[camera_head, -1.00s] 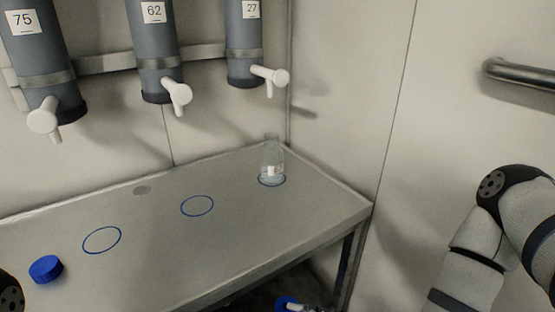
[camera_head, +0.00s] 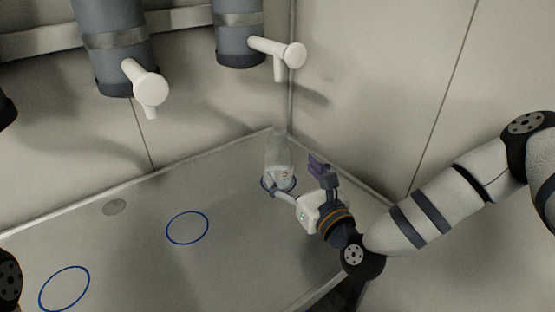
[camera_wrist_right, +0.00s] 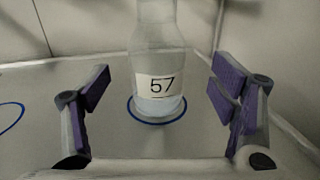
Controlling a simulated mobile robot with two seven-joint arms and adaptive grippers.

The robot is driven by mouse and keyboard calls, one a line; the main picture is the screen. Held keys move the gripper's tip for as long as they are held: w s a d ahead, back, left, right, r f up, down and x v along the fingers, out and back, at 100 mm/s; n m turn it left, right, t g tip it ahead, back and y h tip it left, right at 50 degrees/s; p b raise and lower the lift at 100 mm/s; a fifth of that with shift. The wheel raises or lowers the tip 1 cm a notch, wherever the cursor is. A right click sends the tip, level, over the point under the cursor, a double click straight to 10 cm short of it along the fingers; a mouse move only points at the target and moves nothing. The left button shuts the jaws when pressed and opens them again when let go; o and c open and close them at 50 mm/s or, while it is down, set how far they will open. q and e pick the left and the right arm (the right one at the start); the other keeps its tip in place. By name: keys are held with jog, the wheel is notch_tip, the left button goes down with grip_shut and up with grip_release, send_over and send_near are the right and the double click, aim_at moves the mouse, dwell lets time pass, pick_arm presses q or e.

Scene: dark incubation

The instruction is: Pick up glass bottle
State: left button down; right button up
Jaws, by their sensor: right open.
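The glass bottle (camera_head: 278,158) is clear and stands upright inside a blue ring at the table's back right corner. In the right wrist view the bottle (camera_wrist_right: 158,60) carries a white label reading 57 and has some clear liquid low down. My right gripper (camera_head: 297,178) reaches in from the right, close to the bottle. In the right wrist view its purple-padded fingers (camera_wrist_right: 160,88) are spread wide, with the bottle beyond and between them, apart from both pads. My left gripper is not in view; only a dark bit of an arm shows at the left edge.
The grey table (camera_head: 225,262) has empty blue rings (camera_head: 187,228) and a small round drain (camera_head: 115,207). Grey cylinders (camera_head: 115,45) with white taps (camera_head: 146,84) hang on the wall above. Walls stand close behind and right of the bottle.

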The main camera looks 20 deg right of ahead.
aim_at(282, 136)
jog(key=w, duration=0.2)
jog(key=w+a, duration=0.1)
jog(key=w, duration=0.2)
jog(key=shift+w+a+f, duration=0.1)
jog(key=shift+w+f, duration=0.05)
jog(key=shift+w, duration=0.1)
jog(key=c, duration=1.5)
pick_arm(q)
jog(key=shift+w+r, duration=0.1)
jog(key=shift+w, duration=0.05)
